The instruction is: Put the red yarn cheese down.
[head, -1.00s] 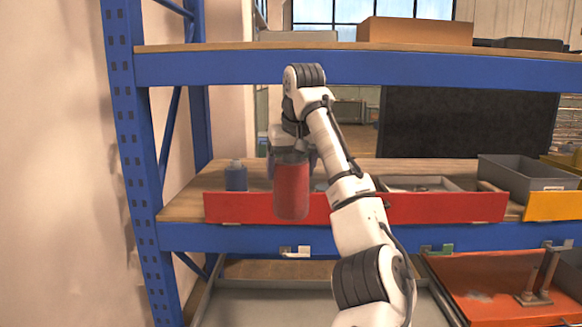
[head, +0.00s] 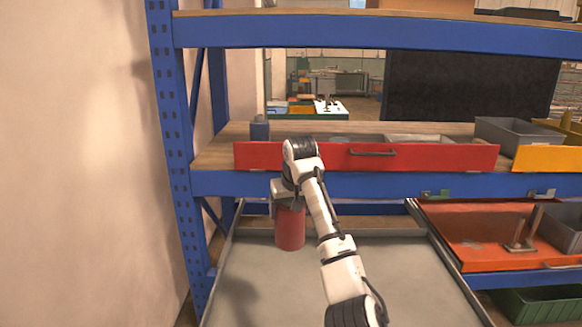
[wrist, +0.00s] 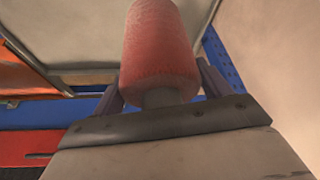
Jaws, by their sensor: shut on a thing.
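The red yarn cheese (head: 290,229) is a red upright cylinder. In the head view it hangs under my gripper (head: 289,204), at the back left of a grey tray (head: 340,275). I cannot tell whether its base touches the tray. In the wrist view the red yarn cheese (wrist: 160,50) extends away from my gripper (wrist: 160,93), with its pale narrow end between the two fingers. My gripper is shut on it.
A red drawer front (head: 440,157) and the blue shelf beam (head: 400,184) stand behind and above the tray. A blue upright (head: 172,150) stands to the left. A dark bottle (head: 260,128) is on the shelf above.

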